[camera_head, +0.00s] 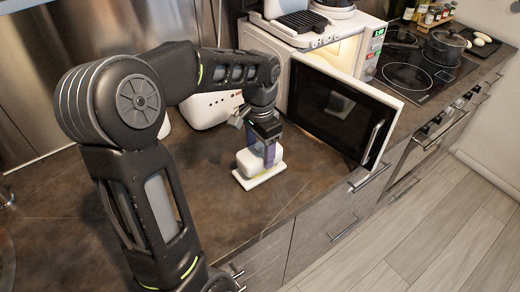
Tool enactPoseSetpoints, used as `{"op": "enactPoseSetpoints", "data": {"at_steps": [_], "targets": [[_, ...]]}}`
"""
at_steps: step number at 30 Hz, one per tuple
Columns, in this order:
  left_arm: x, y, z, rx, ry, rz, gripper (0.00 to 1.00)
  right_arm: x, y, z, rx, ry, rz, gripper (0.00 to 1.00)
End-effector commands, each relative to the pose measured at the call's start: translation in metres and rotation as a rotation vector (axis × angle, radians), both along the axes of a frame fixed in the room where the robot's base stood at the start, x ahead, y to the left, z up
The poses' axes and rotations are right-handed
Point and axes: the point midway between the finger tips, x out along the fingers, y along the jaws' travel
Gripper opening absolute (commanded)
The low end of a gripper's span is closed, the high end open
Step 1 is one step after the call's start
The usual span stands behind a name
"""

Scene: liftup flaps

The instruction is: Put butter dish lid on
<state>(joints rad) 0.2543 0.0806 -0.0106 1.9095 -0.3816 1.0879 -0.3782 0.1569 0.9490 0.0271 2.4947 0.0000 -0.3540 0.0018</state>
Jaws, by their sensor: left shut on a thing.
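My left gripper (268,152) points down and is shut on a white butter dish lid (246,161). The white, flat butter dish base (262,178) lies on the dark counter directly below the lid. The lid looks over the base; a thin yellow band, perhaps butter, shows between them. I cannot tell whether the lid touches the base. My gripper hides part of the lid. My right gripper is not in view.
A microwave (345,52) stands behind, its dark door (335,105) swung open to the right of the dish. A white appliance (212,108) is behind my left forearm. The hob (410,70) and a pot (443,48) are far right. Counter (225,215) in front is clear.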

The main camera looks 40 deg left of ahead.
Motion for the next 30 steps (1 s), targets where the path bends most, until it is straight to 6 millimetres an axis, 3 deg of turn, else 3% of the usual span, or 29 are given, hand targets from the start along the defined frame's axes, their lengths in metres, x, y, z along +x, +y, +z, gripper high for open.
{"op": "enactPoseSetpoints", "data": {"at_steps": [8, 9, 16, 25, 30], "targets": [[0.0, 0.0, -0.005, 0.0, 0.0, 0.0, 0.13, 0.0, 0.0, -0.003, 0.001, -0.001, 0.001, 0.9], [0.0, 0.0, -0.005, 0.0, 0.0, 0.0, 0.62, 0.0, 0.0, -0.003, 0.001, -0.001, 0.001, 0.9], [0.0, 0.0, -0.005, 0.0, 0.0, 0.0, 0.81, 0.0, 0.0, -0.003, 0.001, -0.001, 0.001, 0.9], [0.0, 0.0, -0.003, 0.0, 0.0, 0.0, 0.81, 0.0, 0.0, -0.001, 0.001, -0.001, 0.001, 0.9], [0.001, 0.0, 0.012, 0.0, -0.002, 0.0, 0.81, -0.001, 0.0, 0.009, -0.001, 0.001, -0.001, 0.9]]}}
